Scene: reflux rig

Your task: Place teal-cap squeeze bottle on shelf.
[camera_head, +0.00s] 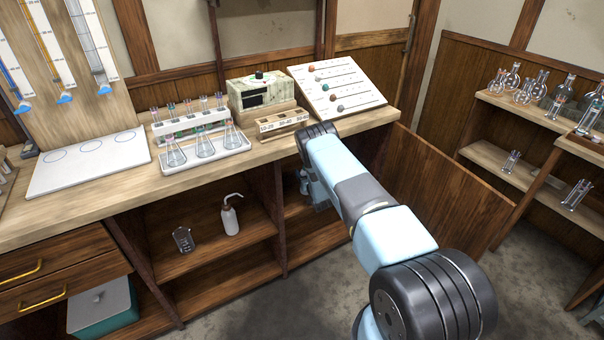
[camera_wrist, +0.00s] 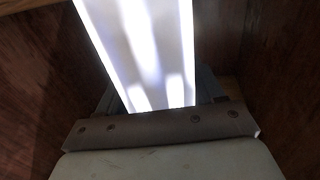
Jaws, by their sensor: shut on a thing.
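My gripper (camera_wrist: 162,100) is shut on a pale, brightly lit body, which looks like the teal-cap squeeze bottle (camera_wrist: 140,50). It fills the space between the fingers in the wrist view, and its cap is out of view. In the head view my arm reaches down into the right-hand open compartment under the bench. The gripper and what it holds are mostly hidden there by my arm and the bench. The middle shelf (camera_head: 200,262) of the bench is in the left-hand compartment. I cannot tell whether the held bottle touches a surface.
Dark wooden walls (camera_wrist: 275,70) close in around my gripper. An open wooden door (camera_head: 440,190) stands right of my arm.

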